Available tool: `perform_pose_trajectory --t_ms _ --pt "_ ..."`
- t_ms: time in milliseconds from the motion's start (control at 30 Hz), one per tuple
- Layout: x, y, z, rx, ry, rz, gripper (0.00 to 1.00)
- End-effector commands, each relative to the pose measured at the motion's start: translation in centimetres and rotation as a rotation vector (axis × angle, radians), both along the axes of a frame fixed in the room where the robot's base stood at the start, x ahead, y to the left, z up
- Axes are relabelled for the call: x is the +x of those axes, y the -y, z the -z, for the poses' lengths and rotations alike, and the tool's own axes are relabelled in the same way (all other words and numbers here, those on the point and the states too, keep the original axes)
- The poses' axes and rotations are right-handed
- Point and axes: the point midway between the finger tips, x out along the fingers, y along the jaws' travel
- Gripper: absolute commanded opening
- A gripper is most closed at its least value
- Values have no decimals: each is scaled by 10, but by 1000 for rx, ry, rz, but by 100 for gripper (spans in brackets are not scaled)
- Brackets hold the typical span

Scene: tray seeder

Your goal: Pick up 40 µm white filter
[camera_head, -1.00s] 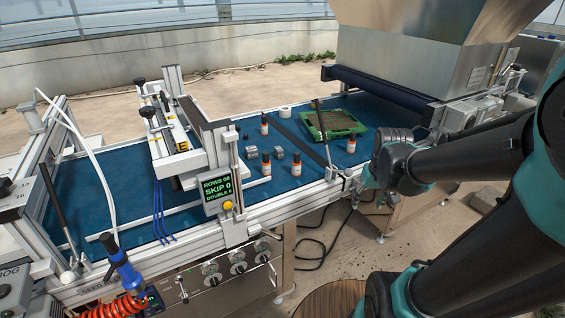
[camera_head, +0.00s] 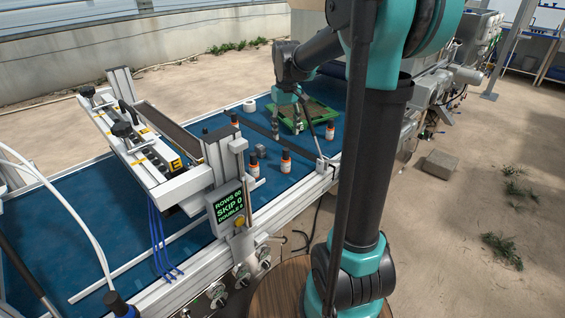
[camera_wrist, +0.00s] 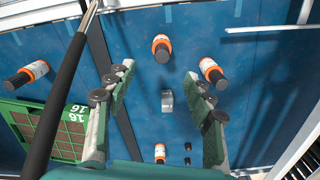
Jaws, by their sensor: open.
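I cannot pick out a thing clearly marked as the 40 µm white filter. A small white round piece (camera_head: 249,105) lies at the far edge of the blue belt in the head view, but I cannot read any marking on it. My gripper (camera_head: 287,122) hangs over the belt beside the green tray. In the wrist view my gripper (camera_wrist: 158,75) is open and empty, its two fingers pointing at the belt. A small grey metal block (camera_wrist: 167,101) shows between the fingers, apart from them.
Dark bottles with orange and white bands stand on the blue belt, such as one near the front edge (camera_head: 286,160) and one by the tray (camera_head: 330,130). The green tray (camera_wrist: 15,108) and a dark rod (camera_wrist: 62,90) are left of my gripper in the wrist view.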

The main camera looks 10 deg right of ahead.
Motion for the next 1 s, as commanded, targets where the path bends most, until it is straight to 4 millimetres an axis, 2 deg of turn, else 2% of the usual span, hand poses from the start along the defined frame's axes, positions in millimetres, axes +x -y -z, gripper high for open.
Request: perform_pose_trajectory --t_ms 100,300,400,667,900,1000 --pt "0 0 24 0 0 0 53" --pt "0 0 60 0 1 1 53" --pt "0 0 72 0 1 1 53" --pt "-2 -1 88 0 1 1 53" --pt "-4 -2 121 0 1 1 53" --pt "-5 -2 129 0 1 1 53"
